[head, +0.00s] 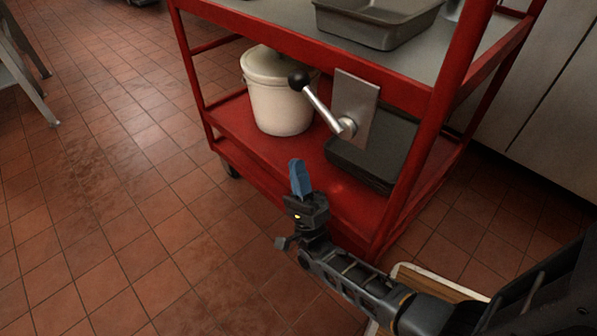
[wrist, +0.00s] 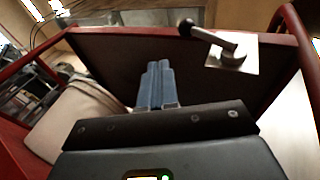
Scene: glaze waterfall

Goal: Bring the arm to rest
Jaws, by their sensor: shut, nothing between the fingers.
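My gripper (head: 297,178) has blue fingers and points upward in front of the red cart, over its lower shelf in the picture. The fingers are together with nothing between them. In the wrist view my gripper (wrist: 157,82) shows its two blue fingers side by side. My arm reaches in from the bottom right of the head view. A metal crank lever (head: 319,107) with a black knob is on a plate on the cart's front; it also shows in the wrist view (wrist: 214,39), right of the fingers and apart from them.
The red cart (head: 290,48) carries a grey pan (head: 375,28) on top. A white lidded bucket (head: 279,100) and a dark tray (head: 362,158) are on its lower shelf. A wooden-looking board (head: 442,285) lies partly behind my arm. Tiled floor (head: 110,200) at left is clear.

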